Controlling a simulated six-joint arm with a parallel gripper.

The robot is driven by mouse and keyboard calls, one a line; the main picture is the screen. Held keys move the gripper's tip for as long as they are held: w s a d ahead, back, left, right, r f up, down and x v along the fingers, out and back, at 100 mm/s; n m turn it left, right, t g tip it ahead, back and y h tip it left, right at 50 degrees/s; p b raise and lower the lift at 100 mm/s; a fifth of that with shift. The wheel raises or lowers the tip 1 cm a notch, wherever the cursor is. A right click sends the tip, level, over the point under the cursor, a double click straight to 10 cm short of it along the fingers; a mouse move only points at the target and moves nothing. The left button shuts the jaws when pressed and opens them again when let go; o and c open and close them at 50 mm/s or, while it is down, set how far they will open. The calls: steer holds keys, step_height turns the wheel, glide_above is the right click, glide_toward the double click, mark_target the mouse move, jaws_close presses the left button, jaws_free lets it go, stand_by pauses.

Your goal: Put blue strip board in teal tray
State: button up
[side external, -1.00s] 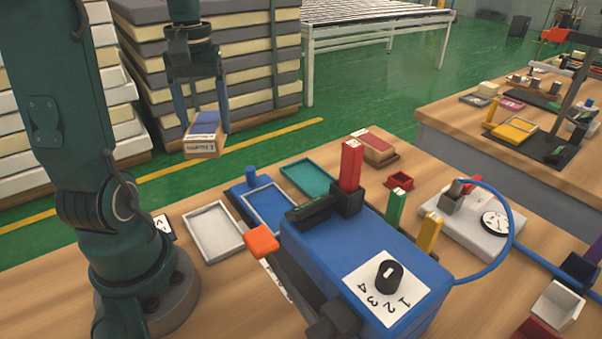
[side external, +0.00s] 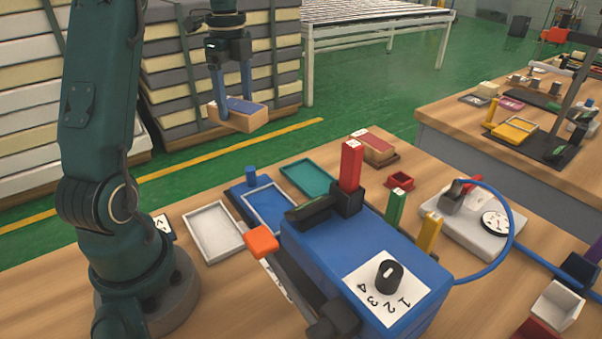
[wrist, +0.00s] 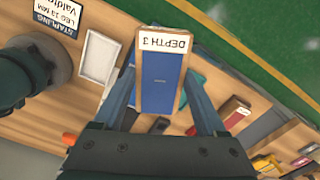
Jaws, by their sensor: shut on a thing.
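The blue strip board is a wooden block with a blue strip on top (side external: 244,106) and a white "DEPTH 3" label, which shows in the wrist view (wrist: 163,80). My gripper (side external: 236,108) is shut on it and holds it in the air, above and behind the trays in the side view. The teal tray (side external: 309,180) lies flat on the bench, behind the blue machine, and looks empty. In the wrist view the board hides most of the teal tray; a teal edge (wrist: 191,82) shows beside the board.
A white tray (side external: 213,232) and a blue tray (side external: 268,208) with a blue peg lie left of the teal tray. A red strip board (side external: 374,149) and an upright red block (side external: 351,166) stand to its right. Mattress stacks (side external: 220,55) rise behind the bench.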

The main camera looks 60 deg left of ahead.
steer(key=w+f+m, duration=0.1)
steer(key=m, duration=0.1)
steer(key=w+f+m, duration=0.2)
steer(key=shift+w+m, duration=0.3)
steer(key=w+d+f, duration=0.4)
steer(key=w+d, duration=0.1)
steer(key=w+d+f, duration=0.3)
steer(key=shift+w+d+f, duration=0.1)
steer(key=shift+d, duration=0.1)
steer(key=shift+f, duration=2.05)
steer(key=shift+f, duration=0.1)
